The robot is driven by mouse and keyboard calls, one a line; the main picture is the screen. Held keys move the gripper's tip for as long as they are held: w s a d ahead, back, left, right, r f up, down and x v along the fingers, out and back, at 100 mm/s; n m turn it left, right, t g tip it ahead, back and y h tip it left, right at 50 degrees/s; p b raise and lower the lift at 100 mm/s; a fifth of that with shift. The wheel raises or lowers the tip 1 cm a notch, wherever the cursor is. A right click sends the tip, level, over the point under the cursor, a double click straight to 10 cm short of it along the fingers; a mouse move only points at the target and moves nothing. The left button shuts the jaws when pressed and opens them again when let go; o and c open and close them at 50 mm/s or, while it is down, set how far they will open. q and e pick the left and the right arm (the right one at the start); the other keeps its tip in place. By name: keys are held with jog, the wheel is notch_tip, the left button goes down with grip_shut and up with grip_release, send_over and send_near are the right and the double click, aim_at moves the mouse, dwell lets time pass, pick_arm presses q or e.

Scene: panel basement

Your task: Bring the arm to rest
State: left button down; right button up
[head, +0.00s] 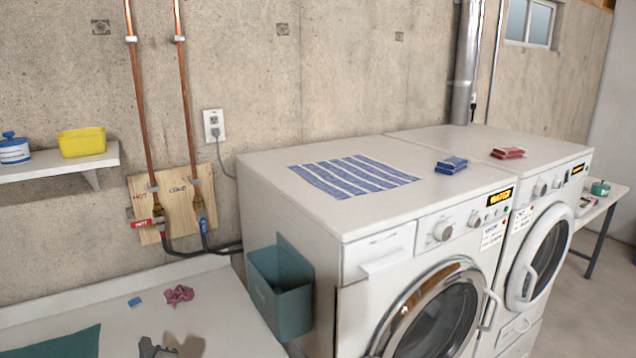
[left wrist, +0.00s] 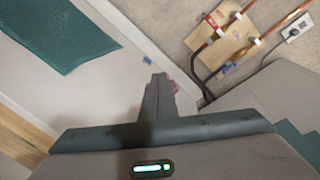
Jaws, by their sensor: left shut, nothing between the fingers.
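My left gripper (head: 158,348) shows at the bottom edge of the head view, over the pale counter (head: 215,312) at the lower left. Only its tip end is in the picture there; the rest of the arm is cut off. In the left wrist view its two grey fingers (left wrist: 159,80) lie together, shut and empty. A crumpled pink cloth (head: 180,294) and a small blue block (head: 135,301) lie on the counter beyond the gripper, apart from it in the head view. My right gripper is not in view.
A teal bin (head: 280,290) hangs on the side of the front washing machine (head: 330,225), right of the gripper. A valve board (head: 172,205) with copper pipes is on the wall behind. A teal mat (head: 62,343) lies on the counter to the left. A shelf (head: 50,165) is above.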

pick_arm(q)
jog(key=s+d+f+n+g+h, duration=0.2)
jog(key=s+d+f+n, duration=0.1)
jog(key=s+f, duration=0.3)
jog(key=s+d+f+n+g+h, duration=0.15)
jog(key=s+f+n, duration=0.25)
jog(key=s, duration=0.4)
jog(key=s+d+f+n+g+h, duration=0.2)
jog(key=s+d+f+n, duration=0.15)
jog(key=s, duration=0.45)
jog(key=s+d+f+n+g+h, duration=0.1)
jog(key=s+d+n+g+h, duration=0.3)
jog(key=s, duration=0.6)
jog(key=s+d+f+n, duration=0.2)
jog(key=s+d, duration=0.4)
jog(key=s, duration=0.3)
notch_tip(320, 180, down, 34)
jog(key=s+f+g+b, duration=0.1)
jog(key=s+g+b, duration=0.1)
jog(key=b, duration=0.4)
jog(key=s+a+f+b, duration=0.3)
jog(key=s+f+b, duration=0.1)
jog(key=s+f, duration=1.3)
notch_tip(320, 180, down, 4)
jog(key=shift+s+a+f+g+b, duration=0.1)
jog(key=shift+s+a+g+b, duration=0.05)
jog(key=shift+s+g+b, duration=0.25)
